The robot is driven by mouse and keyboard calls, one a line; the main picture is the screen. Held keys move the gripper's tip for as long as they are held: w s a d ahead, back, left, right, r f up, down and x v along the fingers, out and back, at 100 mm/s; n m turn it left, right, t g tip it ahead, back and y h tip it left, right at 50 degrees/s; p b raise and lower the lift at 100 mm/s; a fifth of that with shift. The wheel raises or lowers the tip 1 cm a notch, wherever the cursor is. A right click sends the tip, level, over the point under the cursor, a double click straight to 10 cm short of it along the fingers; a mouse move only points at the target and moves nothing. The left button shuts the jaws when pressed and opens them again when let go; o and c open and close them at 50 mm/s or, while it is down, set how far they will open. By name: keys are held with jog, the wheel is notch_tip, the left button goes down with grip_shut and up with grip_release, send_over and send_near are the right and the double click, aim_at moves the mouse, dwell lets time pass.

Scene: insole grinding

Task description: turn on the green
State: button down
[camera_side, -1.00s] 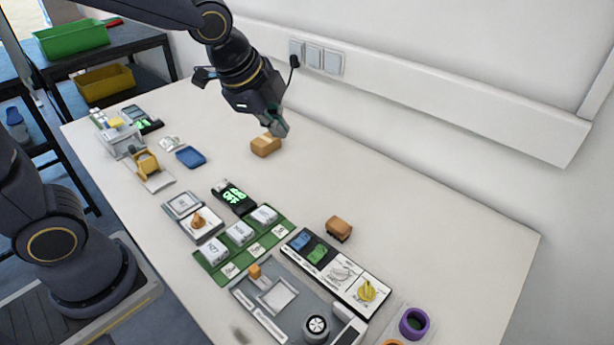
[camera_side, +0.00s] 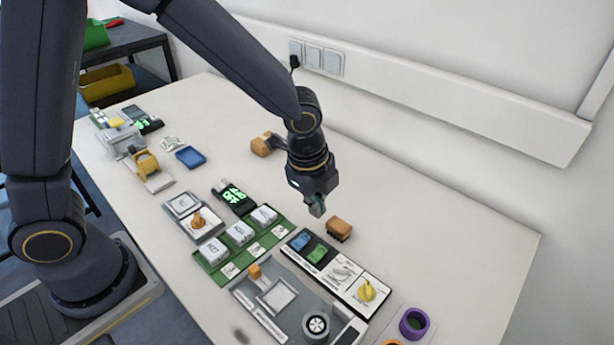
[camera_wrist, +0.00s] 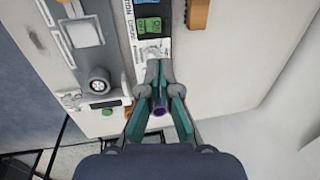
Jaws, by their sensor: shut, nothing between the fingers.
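The green switch (camera_side: 318,254) sits on a black and white panel beside a blue switch (camera_side: 300,241), and it also shows at the top of the wrist view (camera_wrist: 149,25). A yellow knob (camera_side: 367,291) is at the panel's other end. My gripper (camera_side: 317,209) is shut and empty, above the table behind the switches and apart from them. In the wrist view my fingertips (camera_wrist: 160,68) lie over the white part of the panel and hide the yellow knob.
An orange-brown block (camera_side: 339,229) stands on the table close to my gripper. A green tray (camera_side: 222,268) with white boxes and a grey fixture (camera_side: 248,296) lie beside the panel. A purple ring (camera_side: 414,323) is at the near end. The table's right side is clear.

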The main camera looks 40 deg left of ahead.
aim_at(322, 247)
jog(key=f, duration=0.4)
jog(key=w+f, duration=0.1)
jog(key=f, duration=0.4)
jog(key=w+f, duration=0.1)
jog(key=f, duration=0.3)
jog(key=shift+w+f, duration=0.15)
jog(key=shift+w, duration=0.05)
jog(key=shift+w+a+f+g, duration=0.1)
jog(key=shift+w+f+g, duration=0.15)
jog(key=shift+f+g, duration=0.25)
jog(key=shift+s+r, duration=0.1)
jog(key=shift+s, duration=0.05)
jog(key=shift+s+r, duration=0.25)
jog(key=shift+s, duration=0.45)
notch_tip(322, 247, up, 14)
jog(key=w, duration=0.2)
jog(key=shift+w, duration=0.2)
